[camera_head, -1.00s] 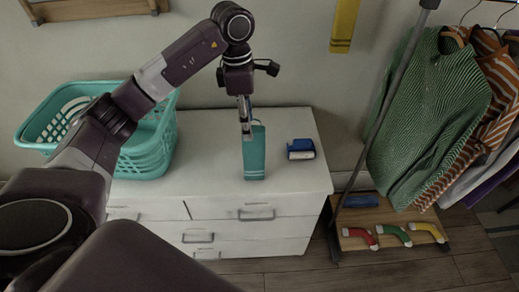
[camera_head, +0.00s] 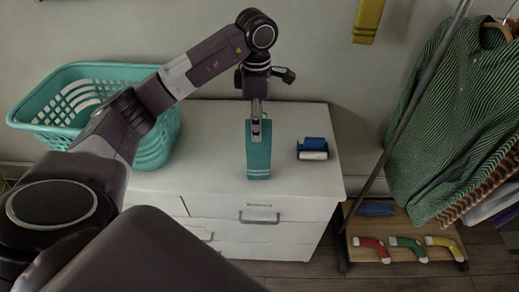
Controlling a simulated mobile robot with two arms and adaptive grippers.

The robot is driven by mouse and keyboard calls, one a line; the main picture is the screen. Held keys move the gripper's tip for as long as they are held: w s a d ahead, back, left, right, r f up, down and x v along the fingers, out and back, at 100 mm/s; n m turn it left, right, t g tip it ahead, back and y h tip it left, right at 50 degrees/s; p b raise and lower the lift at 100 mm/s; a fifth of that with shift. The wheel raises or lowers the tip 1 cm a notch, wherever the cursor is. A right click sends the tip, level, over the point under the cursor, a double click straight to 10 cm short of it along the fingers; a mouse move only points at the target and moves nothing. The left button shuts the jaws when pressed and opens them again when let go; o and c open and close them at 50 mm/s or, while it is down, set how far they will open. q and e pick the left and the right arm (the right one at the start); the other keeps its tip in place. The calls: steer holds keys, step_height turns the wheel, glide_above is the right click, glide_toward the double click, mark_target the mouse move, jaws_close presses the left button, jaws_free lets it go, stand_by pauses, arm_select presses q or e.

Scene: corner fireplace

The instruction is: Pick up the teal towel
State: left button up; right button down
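The teal towel (camera_head: 258,158) is a narrow folded strip with pale stripes near its lower end. It hangs upright in front of the white dresser top (camera_head: 215,150). My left gripper (camera_head: 257,124) points down from above and is shut on the towel's upper end. I cannot tell whether the towel's lower end touches the dresser. The fingers cover a little of the towel's top. My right gripper is not in view.
A teal laundry basket (camera_head: 150,150) stands on the dresser's left, partly behind my arm. A blue-and-white roller (camera_head: 312,149) lies right of the towel. A clothes rack with a green striped shirt (camera_head: 450,125) stands at right. A yellow towel (camera_head: 367,20) hangs on the wall.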

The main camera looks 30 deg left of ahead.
mark_target(259, 147)
arm_select(q)
steer(key=f, duration=0.1)
steer(key=f+p, duration=0.1)
steer(key=f, duration=0.1)
steer(key=f+p, duration=0.1)
steer(key=f, duration=0.1)
steer(key=shift+w+d+f, duration=0.1)
steer(key=shift+d+f, duration=0.05)
steer(key=shift+d, duration=0.1)
jaws_close()
